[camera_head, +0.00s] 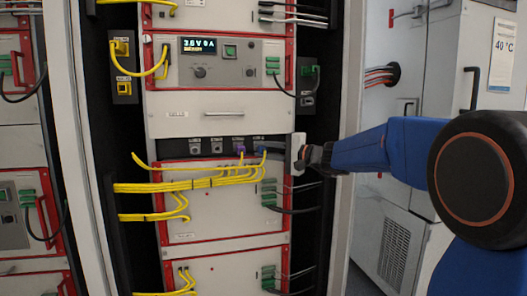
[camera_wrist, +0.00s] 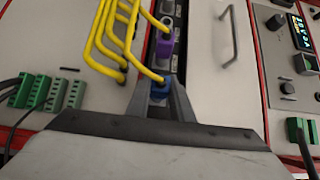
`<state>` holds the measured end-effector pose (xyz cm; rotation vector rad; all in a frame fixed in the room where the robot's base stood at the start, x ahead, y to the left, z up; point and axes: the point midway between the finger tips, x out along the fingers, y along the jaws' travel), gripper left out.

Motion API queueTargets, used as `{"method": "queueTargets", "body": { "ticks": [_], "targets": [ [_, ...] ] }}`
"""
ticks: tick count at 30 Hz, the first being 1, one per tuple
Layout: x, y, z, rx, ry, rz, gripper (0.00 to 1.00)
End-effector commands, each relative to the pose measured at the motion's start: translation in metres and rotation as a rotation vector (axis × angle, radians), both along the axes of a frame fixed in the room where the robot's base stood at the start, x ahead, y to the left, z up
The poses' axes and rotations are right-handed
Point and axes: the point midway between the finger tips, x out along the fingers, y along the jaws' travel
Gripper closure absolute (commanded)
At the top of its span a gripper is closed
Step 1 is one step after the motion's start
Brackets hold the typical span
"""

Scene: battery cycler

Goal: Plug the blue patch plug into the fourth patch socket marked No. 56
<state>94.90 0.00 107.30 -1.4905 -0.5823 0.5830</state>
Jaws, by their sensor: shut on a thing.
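The blue patch plug (camera_wrist: 158,88), with a yellow cable from it, is between the fingers of my gripper (camera_wrist: 160,92) in the wrist view. My gripper is shut on it. In the head view, the blue plug (camera_head: 262,150) is at the rightmost socket of the patch strip (camera_head: 205,147), and my gripper (camera_head: 284,150) reaches it from the right. A purple plug (camera_head: 239,149) sits in the socket left of it; it also shows in the wrist view (camera_wrist: 164,46). The two left sockets look empty. Fingers and plug hide the fourth socket's opening, so I cannot tell how deep the plug sits.
A bundle of yellow cables (camera_head: 200,185) runs below the strip. A drawer panel with a handle (camera_head: 222,114) is above it. Green connectors (camera_head: 269,192) with dark cables are at lower right. A cabinet (camera_head: 400,230) stands behind my arm.

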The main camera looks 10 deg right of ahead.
Motion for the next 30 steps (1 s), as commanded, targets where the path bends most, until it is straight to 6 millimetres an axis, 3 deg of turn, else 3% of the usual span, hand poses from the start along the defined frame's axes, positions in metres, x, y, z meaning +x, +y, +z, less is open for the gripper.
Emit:
{"method": "queueTargets", "body": {
  "ticks": [2, 3, 5, 17, 30],
  "targets": [
    [-0.001, 0.000, 0.001, 0.000, -0.001, 0.001, 0.92],
    [-0.001, 0.000, 0.001, 0.000, -0.001, 0.001, 0.70],
    [-0.001, 0.000, 0.001, 0.000, -0.001, 0.001, 0.58],
    [-0.005, -0.004, 0.001, 0.000, -0.001, 0.000, 0.58],
    [-0.057, -0.054, 0.000, -0.001, -0.001, -0.003, 0.58]
  ]
}}
